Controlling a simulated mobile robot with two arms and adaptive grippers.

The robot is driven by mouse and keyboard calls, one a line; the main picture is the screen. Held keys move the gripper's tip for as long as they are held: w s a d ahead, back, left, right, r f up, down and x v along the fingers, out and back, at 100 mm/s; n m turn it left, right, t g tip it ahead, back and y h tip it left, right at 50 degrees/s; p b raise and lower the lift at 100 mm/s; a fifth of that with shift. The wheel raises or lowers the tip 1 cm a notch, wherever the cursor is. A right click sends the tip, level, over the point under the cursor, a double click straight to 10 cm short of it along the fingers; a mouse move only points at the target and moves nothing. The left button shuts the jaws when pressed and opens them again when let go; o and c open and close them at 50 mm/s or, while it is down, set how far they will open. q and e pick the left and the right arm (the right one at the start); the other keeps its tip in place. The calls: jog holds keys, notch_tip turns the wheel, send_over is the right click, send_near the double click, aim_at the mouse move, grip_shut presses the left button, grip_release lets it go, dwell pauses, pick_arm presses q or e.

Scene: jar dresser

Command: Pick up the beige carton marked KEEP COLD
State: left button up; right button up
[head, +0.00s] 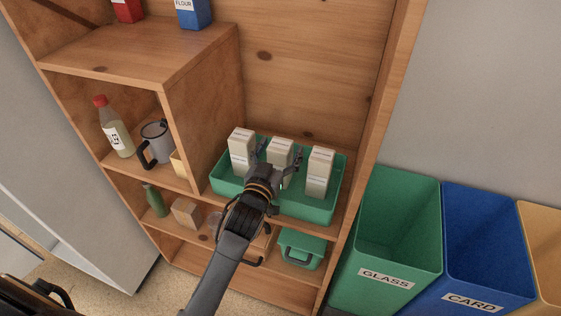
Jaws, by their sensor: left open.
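Three upright beige cartons stand in a green tray (225,184) on a dresser shelf: a left carton (241,148), a middle carton (281,149) and a right carton (319,172). Their labels are too small for me to read, so I cannot tell which says KEEP COLD. My left gripper (275,161) is open, its fingers spread on either side of the middle carton. It hides the lower part of that carton. I cannot tell whether the fingers touch it. My right gripper is not in view.
A wooden divider (205,115) stands left of the tray, and the dresser's side panel (378,115) stands right. A bottle (115,130) and a grey mug (156,140) share the left compartment. Bins marked GLASS (390,235) and CARD (484,245) stand at right.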

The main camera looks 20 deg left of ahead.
pick_arm(q)
jog(key=shift+c, duration=0.2)
grip_shut()
dwell(0.3)
